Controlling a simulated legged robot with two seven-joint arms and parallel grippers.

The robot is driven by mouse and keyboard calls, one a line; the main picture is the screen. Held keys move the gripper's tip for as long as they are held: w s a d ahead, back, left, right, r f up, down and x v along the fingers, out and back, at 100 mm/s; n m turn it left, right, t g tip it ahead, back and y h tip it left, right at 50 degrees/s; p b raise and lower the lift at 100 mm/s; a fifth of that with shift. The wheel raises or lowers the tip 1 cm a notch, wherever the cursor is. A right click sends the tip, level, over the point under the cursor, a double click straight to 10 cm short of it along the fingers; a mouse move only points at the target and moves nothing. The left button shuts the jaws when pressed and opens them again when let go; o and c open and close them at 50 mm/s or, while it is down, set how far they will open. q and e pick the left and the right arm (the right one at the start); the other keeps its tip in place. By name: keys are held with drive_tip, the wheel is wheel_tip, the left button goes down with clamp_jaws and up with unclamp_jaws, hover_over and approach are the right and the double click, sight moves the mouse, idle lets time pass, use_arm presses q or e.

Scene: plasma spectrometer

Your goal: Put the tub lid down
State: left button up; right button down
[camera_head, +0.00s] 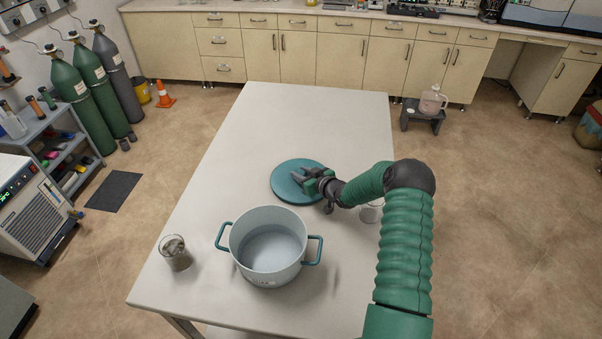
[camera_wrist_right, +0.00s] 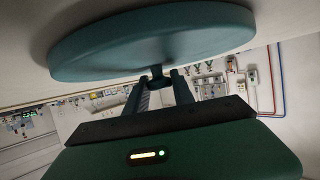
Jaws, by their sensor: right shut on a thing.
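The tub lid (camera_head: 288,186) is a round teal disc over the white table, just behind the tub. My right gripper (camera_head: 306,182) is at the lid's right side and shut on its knob. In the right wrist view the lid (camera_wrist_right: 150,45) spans the top of the picture, and the gripper (camera_wrist_right: 158,82) holds the small knob under it in that picture. I cannot tell whether the lid touches the table. The tub (camera_head: 268,247) is white with teal side handles, stands upright and open on the table, and appears to hold clear liquid. My left gripper does not show.
A glass beaker (camera_head: 175,252) with greyish contents stands left of the tub. Another glass vessel (camera_head: 370,212) is partly hidden beside my right forearm. The far part of the white table (camera_head: 315,115) is clear.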

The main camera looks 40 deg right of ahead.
drive_tip(key=shift+a+f+b, duration=0.1)
drive_tip(key=shift+a+b, duration=0.2)
drive_tip(key=shift+b, duration=0.05)
drive_tip(key=c, duration=1.5)
unclamp_jaws()
drive_tip(key=o, duration=0.4)
drive_tip(key=shift+d+f, duration=0.1)
drive_tip(key=shift+d, duration=0.15)
drive_tip(key=shift+r+p, duration=0.4)
drive_tip(key=v, duration=1.2)
drive_tip(key=shift+b, duration=0.35)
